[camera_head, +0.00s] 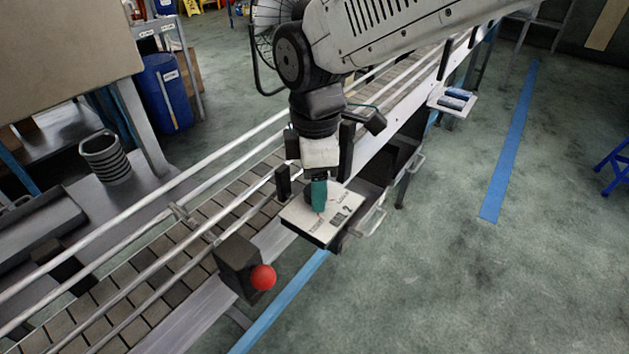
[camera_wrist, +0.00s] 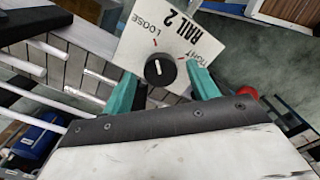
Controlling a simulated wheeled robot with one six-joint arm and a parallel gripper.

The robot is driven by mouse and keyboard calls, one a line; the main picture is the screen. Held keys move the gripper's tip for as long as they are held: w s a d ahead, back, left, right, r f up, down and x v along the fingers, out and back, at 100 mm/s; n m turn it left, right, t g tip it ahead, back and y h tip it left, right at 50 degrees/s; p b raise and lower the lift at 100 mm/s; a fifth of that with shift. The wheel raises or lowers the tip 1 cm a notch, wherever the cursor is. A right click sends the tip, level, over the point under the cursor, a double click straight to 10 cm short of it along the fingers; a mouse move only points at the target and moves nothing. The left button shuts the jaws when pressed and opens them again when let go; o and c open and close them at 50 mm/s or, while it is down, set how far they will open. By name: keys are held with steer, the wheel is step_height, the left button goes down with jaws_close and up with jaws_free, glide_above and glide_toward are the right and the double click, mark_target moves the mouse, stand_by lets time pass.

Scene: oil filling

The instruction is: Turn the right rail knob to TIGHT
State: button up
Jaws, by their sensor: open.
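A black round knob (camera_wrist: 160,70) with a short white line sits on a white plate (camera_wrist: 133,50) marked RAIL 2, LOOSE and TIGHT. In the wrist view the white line points roughly toward the red tick by LOOSE; another red tick is beside TIGHT. My gripper (camera_wrist: 163,84) is open, its teal fingers apart on the left and right of the knob, with no clear contact. In the head view my gripper (camera_head: 319,196) is over the plate (camera_head: 325,232) at the conveyor's side, and largely hides the knob.
The conveyor (camera_head: 200,222) with its metal guide rails runs diagonally under my arm. A red ball-shaped button (camera_head: 263,277) on a dark box is in front of the plate. A small tray (camera_head: 438,98) with blue-topped items is farther back. The floor to the right is open.

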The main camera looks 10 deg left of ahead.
steer(key=shift+f, duration=0.25)
steer(key=c, duration=1)
